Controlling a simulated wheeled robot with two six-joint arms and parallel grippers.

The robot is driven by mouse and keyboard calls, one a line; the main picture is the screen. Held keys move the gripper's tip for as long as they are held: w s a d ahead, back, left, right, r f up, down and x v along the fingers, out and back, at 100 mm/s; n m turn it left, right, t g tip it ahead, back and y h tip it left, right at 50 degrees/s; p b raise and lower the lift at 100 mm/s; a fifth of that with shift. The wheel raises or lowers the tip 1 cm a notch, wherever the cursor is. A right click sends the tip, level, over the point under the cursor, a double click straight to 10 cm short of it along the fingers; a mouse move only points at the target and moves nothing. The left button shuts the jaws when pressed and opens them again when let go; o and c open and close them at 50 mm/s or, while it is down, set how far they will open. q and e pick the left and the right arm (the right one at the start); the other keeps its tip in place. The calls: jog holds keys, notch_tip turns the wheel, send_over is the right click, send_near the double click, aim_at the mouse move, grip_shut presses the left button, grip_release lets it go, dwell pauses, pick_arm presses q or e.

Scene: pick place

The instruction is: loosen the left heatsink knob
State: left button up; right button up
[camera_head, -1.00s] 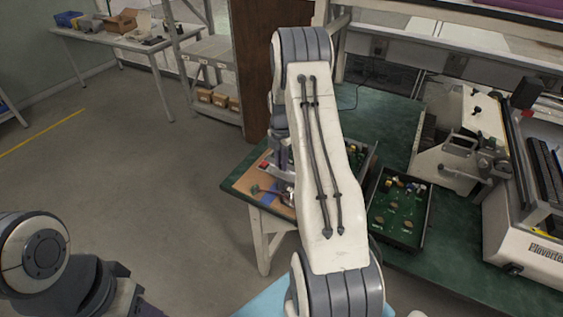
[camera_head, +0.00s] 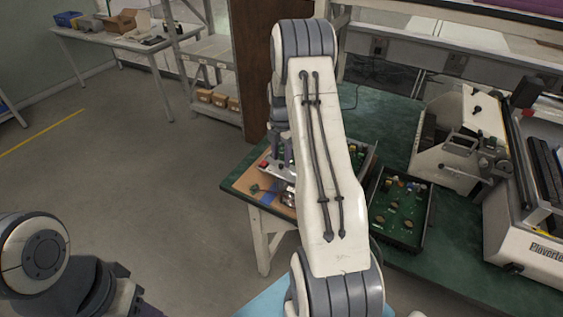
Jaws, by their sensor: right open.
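My right arm crosses the middle of the view, and its wrist comes down beside the left end of the green table (camera_head: 396,123). My right gripper (camera_head: 284,172) points down there, small and partly hidden by my own arm; its jaws are open. It is over or just beside a tan board (camera_head: 262,187) with a red part, a blue patch and metal pieces. I cannot make out the heatsink or its left knob; my arm covers part of that area. My left arm shows at the lower left, with its gripper out of view.
A black tray with a green circuit board (camera_head: 398,210) stands right of my arm. A white machine (camera_head: 525,215) fills the table's right side. A shelf with small boxes (camera_head: 218,98) and a side table (camera_head: 110,40) stand back left. The floor at left is clear.

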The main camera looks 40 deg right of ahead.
aim_at(281, 165)
notch_tip(281, 165, up, 8)
jog(key=shift+b, duration=0.45)
jog(key=s+a+r+m, duration=0.2)
jog(key=a, duration=0.7)
jog(key=s+a+r+m, duration=0.1)
jog(key=s+a+r, duration=0.15)
jog(key=a, duration=0.55)
jog(key=s+a+r+m, duration=0.1)
jog(key=a+r+m, duration=0.1)
jog(key=a, duration=0.7)
jog(key=s+a+m, duration=0.3)
jog(key=s+a, duration=0.3)
jog(key=s, duration=0.5)
jog(key=s+a+m+y, duration=0.1)
jog(key=s+a+m, duration=0.3)
jog(key=s, duration=0.7)
jog(key=shift+s+a+r, duration=0.15)
jog(key=shift+s+a, duration=0.1)
jog(key=shift+a, duration=0.8)
